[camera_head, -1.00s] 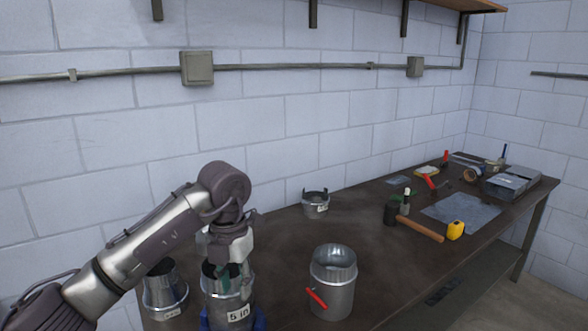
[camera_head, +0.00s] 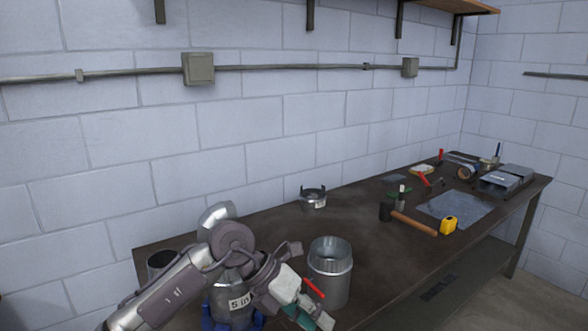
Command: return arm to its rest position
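My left arm comes in from the lower left. Its gripper (camera_head: 305,308) with teal finger parts points down to the right, in front of the lower left of an open metal duct (camera_head: 331,285) with a red handle (camera_head: 314,288). I see nothing held in it, but its fingers are partly cut off by the bottom edge and their opening is unclear. Behind my arm, a metal piece labelled "5 in" (camera_head: 239,303) stands in a blue holder (camera_head: 258,321), partly hidden. My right gripper is not in view.
On the dark workbench (camera_head: 375,255) a small metal collar (camera_head: 313,199) stands near the wall. A hammer (camera_head: 414,225), a yellow tape measure (camera_head: 449,225), a grey sheet (camera_head: 458,208) and grey boxes (camera_head: 505,180) lie to the right. Another can (camera_head: 160,262) stands left, mostly behind my arm.

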